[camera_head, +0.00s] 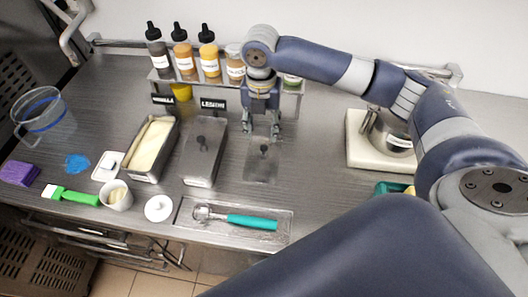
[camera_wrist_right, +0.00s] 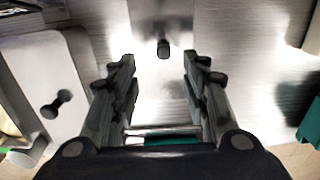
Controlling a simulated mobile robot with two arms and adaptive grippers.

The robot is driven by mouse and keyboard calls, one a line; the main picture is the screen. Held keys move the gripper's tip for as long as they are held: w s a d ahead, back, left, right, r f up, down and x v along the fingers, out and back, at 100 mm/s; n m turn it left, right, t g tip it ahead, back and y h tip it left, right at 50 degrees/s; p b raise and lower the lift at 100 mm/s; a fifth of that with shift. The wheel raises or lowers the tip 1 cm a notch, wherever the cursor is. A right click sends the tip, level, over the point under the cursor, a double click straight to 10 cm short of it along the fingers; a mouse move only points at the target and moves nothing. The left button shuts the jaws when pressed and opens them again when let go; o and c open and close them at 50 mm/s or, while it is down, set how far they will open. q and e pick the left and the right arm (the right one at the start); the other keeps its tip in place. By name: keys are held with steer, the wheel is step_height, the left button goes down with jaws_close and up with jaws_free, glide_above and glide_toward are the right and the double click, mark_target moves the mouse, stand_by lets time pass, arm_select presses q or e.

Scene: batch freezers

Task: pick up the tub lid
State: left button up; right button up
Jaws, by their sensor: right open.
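The tub lid (camera_head: 262,170) is a flat metal plate with a small dark knob, lying on the steel counter right of the covered tub. My right gripper (camera_head: 262,136) is open and empty, pointing down just above and behind the lid's knob. In the right wrist view, the lid's knob (camera_wrist_right: 163,48) shows beyond and between the two open fingers (camera_wrist_right: 158,75), with no visible contact. The open tub (camera_head: 133,165) holds pale yellow ice cream. The tub beside it (camera_head: 200,165) has its own lid with a knob on. My left gripper is out of view.
Behind stands a rack (camera_head: 222,84) with several sauce bottles and flavour signs. In front lies a tray (camera_head: 283,235) with a teal-handled scoop (camera_head: 245,222). A white-based machine (camera_head: 370,155) stands right. A clear jug (camera_head: 42,115) and small items stand left.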

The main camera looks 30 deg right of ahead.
mark_target(264, 147)
steer(key=shift+f, duration=0.95)
steer(key=f, duration=0.1)
steer(key=f+p, duration=0.1)
steer(key=f, duration=0.1)
steer(key=f+p, duration=0.1)
steer(key=f, duration=0.1)
steer(key=shift+s+d, duration=0.2)
steer(key=shift+d, duration=0.05)
steer(key=shift+f, duration=0.3)
jaws_close()
